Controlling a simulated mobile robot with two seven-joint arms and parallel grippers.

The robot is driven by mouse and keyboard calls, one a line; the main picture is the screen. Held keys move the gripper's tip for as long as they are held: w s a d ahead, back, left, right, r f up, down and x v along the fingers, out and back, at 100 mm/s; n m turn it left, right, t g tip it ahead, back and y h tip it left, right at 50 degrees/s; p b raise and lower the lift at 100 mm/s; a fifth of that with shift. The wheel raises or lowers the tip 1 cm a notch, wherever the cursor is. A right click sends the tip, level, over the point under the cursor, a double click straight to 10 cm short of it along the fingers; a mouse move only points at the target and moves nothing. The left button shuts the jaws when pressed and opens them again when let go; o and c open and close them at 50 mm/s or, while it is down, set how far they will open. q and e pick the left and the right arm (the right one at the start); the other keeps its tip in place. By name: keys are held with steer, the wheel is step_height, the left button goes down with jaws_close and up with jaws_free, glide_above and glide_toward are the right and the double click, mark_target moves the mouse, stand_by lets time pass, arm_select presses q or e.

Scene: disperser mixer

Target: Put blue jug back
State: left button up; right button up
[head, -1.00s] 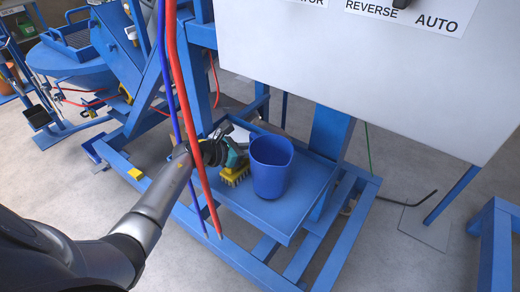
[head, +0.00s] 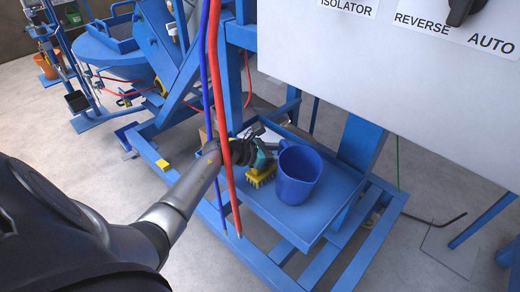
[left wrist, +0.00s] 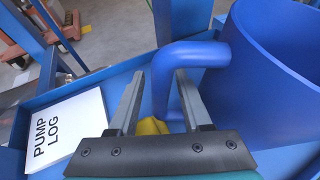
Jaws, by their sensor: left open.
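The blue jug (head: 299,176) stands upright on the blue tray shelf (head: 300,222) of the machine frame. In the left wrist view the jug (left wrist: 275,75) fills the right side, with its handle (left wrist: 190,54) turned toward my gripper. My left gripper (head: 275,146) is beside the jug on its handle side. In the left wrist view my left gripper (left wrist: 158,78) is open, and the handle's upright part shows between its fingertips; I cannot tell whether they touch it. My right gripper is not in view.
A yellow-bristled brush (head: 262,178) lies on the shelf beside the jug. A white pump log (left wrist: 65,130) lies on the shelf at left. Red (head: 222,120) and blue (head: 207,70) hoses hang in front of my left arm. A white control panel (head: 400,90) overhangs at right.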

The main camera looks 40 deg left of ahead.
arm_select(q)
steer(key=shift+s+d+f, duration=0.2)
steer(key=shift+s, duration=0.05)
steer(key=shift+s+a+r+p, duration=0.2)
steer(key=shift+s+a+p, duration=0.05)
steer(key=shift+p, duration=0.15)
steer(key=p+v, duration=0.1)
steer(key=v, duration=0.6)
steer(key=p+v, duration=0.1)
steer(key=v, duration=0.3)
steer(key=shift+a+r+p, duration=0.15)
steer(key=shift+r+p, duration=0.15)
steer(key=shift+r, duration=0.1)
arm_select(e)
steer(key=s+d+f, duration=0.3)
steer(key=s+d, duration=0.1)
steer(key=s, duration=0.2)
